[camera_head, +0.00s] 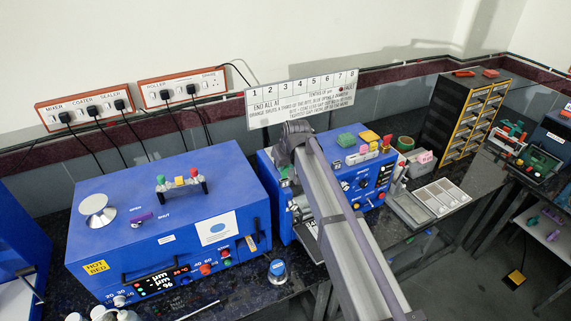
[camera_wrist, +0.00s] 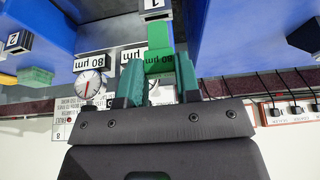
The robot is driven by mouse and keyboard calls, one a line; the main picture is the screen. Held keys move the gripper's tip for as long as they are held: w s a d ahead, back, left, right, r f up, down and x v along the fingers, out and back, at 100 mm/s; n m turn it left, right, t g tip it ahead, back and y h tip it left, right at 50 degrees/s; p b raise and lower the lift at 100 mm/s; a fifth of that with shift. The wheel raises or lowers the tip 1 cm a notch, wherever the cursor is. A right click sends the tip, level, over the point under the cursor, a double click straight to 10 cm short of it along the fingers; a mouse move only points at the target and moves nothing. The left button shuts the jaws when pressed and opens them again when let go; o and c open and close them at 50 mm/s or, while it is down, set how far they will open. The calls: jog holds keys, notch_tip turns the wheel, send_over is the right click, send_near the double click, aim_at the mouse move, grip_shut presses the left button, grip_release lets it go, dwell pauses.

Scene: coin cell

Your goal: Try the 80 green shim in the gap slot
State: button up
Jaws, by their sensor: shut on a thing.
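In the wrist view, which looks upside down, my gripper (camera_wrist: 158,82) is shut on a green shim (camera_wrist: 158,38) with an 80 µm label. The shim stands out beyond the two dark green fingertips. Its far end is right by a dark block with a white 1 label (camera_wrist: 154,4) at the top edge; I cannot tell whether they touch. I cannot make out the gap slot for certain.
A dial gauge (camera_wrist: 90,85) is left of the fingers. A green block (camera_head: 346,140), a yellow block (camera_head: 368,136) and other coloured pieces sit on the roller machine's top. The blue coater (camera_head: 165,215) stands to the left, a drawer cabinet (camera_head: 468,118) to the right.

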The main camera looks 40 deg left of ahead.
aim_at(285, 174)
jog(key=shift+f+b, duration=1.75)
jog(key=shift+b, duration=0.05)
dwell(0.8)
jog(key=o, duration=1)
jog(key=shift+c, duration=0.2)
jog(key=shift+r, duration=0.15)
jog(key=p+v, duration=1)
jog(key=shift+r, duration=0.25)
jog(key=shift+s+d, duration=0.1)
